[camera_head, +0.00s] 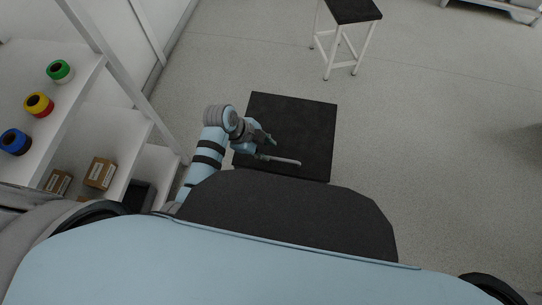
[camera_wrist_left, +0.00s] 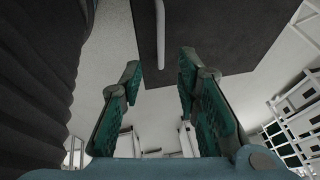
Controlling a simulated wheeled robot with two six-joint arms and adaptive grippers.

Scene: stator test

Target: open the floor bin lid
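The floor bin's lid (camera_head: 310,125) is a dark, flat square on the floor ahead of me, and it looks shut. A pale bar handle (camera_head: 284,161) runs along its near side. My left gripper (camera_head: 268,147) is over the near left part of the lid, close to the handle. In the left wrist view my left gripper (camera_wrist_left: 160,68) has its green-padded fingers apart with nothing between them. The handle (camera_wrist_left: 160,28) lies just beyond the fingertips there, against the dark lid (camera_wrist_left: 225,25). I cannot tell whether a finger touches it. My right gripper is not in view.
A white shelf (camera_head: 75,85) with coloured spools and cardboard boxes (camera_head: 101,173) stands close on the left. A dark-topped stool (camera_head: 352,10) stands beyond the bin. The floor (camera_head: 430,140) to the right is clear.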

